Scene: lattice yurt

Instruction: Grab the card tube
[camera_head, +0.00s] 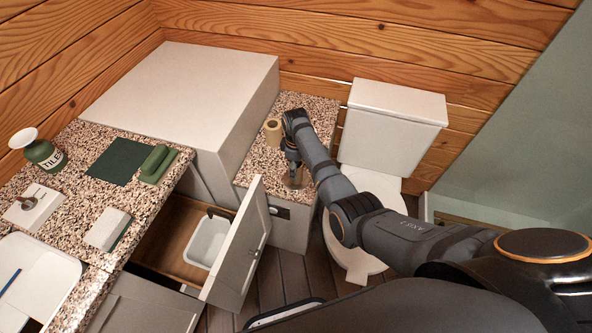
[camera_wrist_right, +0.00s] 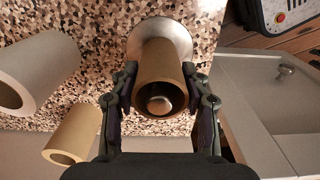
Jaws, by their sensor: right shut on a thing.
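The brown card tube (camera_wrist_right: 160,68) stands around a metal post on a round silver base (camera_wrist_right: 172,30) in the right wrist view. My right gripper (camera_wrist_right: 160,105) is shut on the tube, with one finger on each side of it. In the head view my right gripper (camera_head: 293,160) points down at the speckled counter beside the toilet, and the tube (camera_head: 295,178) shows only partly below it. My left gripper is not in view.
A tan tube (camera_wrist_right: 72,135) and a pale hollow roll (camera_wrist_right: 38,70) are close to the left of the gripper in the wrist view. The toilet (camera_head: 390,135) stands to the right.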

